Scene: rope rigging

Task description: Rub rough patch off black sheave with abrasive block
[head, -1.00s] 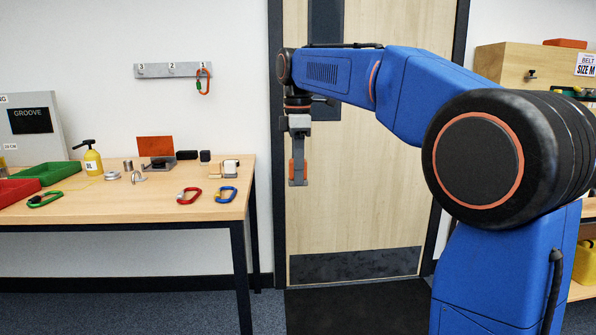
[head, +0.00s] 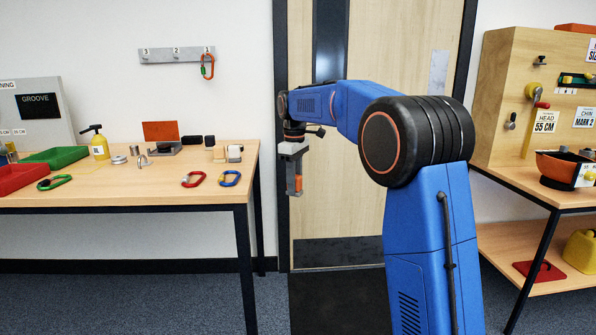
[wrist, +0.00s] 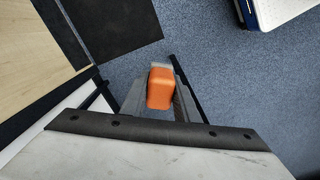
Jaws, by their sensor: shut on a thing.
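My gripper (head: 296,187) hangs in front of the door, to the right of the workbench and apart from it. It is shut on an orange block (wrist: 160,88) with a grey end, seen between the fingers in the wrist view. I cannot tell for certain that this is the abrasive block. Small dark pieces (head: 191,140) stand at the back of the bench (head: 120,193), beside a grey fixture with an orange plate (head: 160,131). At this size I cannot tell which thing is the black sheave. The rough patch cannot be made out.
The bench holds a green tray (head: 55,158), a red tray (head: 18,179), a yellow bottle (head: 100,147), and red (head: 193,179), blue (head: 230,178) and green (head: 54,182) carabiners.

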